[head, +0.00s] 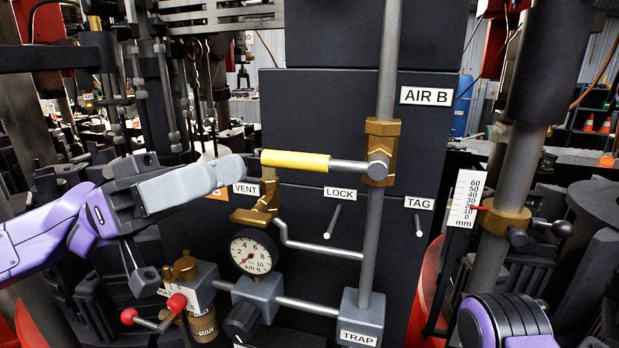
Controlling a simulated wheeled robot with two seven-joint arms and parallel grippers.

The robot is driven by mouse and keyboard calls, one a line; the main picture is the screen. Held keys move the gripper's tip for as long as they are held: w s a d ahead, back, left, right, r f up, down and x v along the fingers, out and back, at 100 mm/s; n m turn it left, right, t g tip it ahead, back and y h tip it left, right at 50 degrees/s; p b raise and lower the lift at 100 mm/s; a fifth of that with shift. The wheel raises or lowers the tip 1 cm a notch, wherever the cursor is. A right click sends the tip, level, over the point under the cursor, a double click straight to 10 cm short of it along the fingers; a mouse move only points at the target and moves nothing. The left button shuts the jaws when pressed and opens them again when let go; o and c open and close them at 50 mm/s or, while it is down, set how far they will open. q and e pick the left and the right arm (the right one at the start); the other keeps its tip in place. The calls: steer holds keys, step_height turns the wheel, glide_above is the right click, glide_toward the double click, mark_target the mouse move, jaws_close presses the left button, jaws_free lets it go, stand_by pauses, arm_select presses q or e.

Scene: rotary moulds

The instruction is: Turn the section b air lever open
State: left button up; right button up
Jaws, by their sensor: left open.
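The section b air lever has a yellow grip (295,160) and a grey rod running level to a brass valve (381,152) on a vertical grey pipe. The lever lies crosswise to the pipe, pointing left. The AIR B label (427,96) is on the dark panel, up and right of the valve. My left gripper (234,170) comes in from the left, open and empty. Its pale grey fingertips end just left of the yellow grip's free end. They overlap in this view, so the depth between them and the grip cannot be told. My right gripper is out of view.
The round AIR B gauge (253,252), a brass vent valve (262,207) and a bent grey pipe lie below the lever. LOCK (340,193) and TAG (419,203) pegs stick out from the panel. A red-knobbed handle (152,317) is lower left. A scale (465,198) stands right.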

mark_target(308, 155)
arm_select(q)
steer(key=p+x, duration=0.1)
steer(key=x, duration=0.2)
steer(key=p+x, duration=0.1)
steer(key=x, duration=0.2)
steer(key=w+f+p+x, duration=0.1)
steer(key=p+x, duration=0.1)
steer(key=x, duration=0.2)
steer(key=shift+d, duration=0.4)
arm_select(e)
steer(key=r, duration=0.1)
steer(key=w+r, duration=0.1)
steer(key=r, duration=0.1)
arm_select(q)
steer(key=shift+s, duration=0.1)
jaws_close()
